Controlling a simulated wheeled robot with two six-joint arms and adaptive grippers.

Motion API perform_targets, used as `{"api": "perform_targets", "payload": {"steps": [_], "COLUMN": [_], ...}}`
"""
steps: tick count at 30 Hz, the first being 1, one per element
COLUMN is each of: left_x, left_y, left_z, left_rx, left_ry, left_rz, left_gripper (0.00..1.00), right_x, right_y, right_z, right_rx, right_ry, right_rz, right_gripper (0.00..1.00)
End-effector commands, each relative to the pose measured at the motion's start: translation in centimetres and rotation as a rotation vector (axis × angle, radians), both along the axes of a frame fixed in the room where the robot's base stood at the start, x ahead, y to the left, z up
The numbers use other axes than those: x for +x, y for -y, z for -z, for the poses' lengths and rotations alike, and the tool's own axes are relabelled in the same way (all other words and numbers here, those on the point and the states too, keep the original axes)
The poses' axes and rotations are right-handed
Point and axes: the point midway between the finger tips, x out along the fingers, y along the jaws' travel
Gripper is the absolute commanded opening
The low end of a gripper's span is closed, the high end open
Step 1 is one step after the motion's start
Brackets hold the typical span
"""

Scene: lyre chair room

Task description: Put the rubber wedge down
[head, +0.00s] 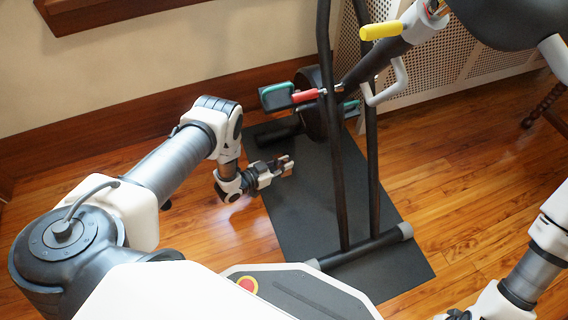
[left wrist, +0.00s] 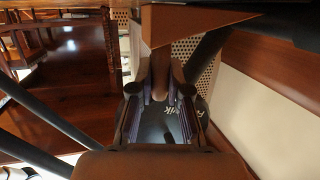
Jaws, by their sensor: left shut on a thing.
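My left gripper (head: 284,166) is low over the black mat, left of the exercise bike's dark upright posts. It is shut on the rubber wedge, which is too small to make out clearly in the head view. In the left wrist view a brown, pointed wedge (left wrist: 190,22) shows at the top, beyond the gripper fingers (left wrist: 162,82). I cannot tell whether the wedge touches anything below it.
The exercise bike (head: 336,150) stands on the black mat (head: 290,215), with a pedal (head: 276,97) close behind the left gripper. Clear wooden floor (head: 190,225) lies left of the mat. A wall and perforated radiator cover (head: 490,55) bound the back.

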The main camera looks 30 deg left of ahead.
Motion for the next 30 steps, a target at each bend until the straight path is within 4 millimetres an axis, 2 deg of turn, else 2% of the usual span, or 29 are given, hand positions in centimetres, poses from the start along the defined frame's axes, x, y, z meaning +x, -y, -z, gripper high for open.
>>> {"api": "perform_targets", "payload": {"steps": [11,12,13,22,26,30], "left_x": [0.0,0.0,0.0,0.0,0.0,-2.6], "left_y": [0.0,0.0,0.0,0.0,0.0,-1.3], "left_z": [0.9,1.0,1.0,1.0,-0.5,-1.4], "left_rx": [0.001,0.001,0.001,0.003,0.003,0.002], "left_ry": [0.0,0.0,0.0,-0.001,-0.001,-0.006], "left_rz": [0.0,0.0,0.0,-0.001,-0.001,-0.002], "left_gripper": [0.0,0.3,0.41,0.41,0.41,0.41], "right_x": [0.0,0.0,0.0,0.0,0.0,-0.1], "right_y": [0.0,0.0,0.0,0.0,0.0,0.0], "right_z": [0.8,0.8,0.8,0.8,-0.5,-2.2], "right_rx": [0.0,0.0,0.0,0.0,0.0,0.0], "right_ry": [0.001,0.001,0.001,0.001,-0.001,-0.002], "right_rz": [0.002,0.002,0.002,0.002,0.0,-0.003], "right_gripper": [0.4,0.4,0.4,0.4,0.4,0.4]}}
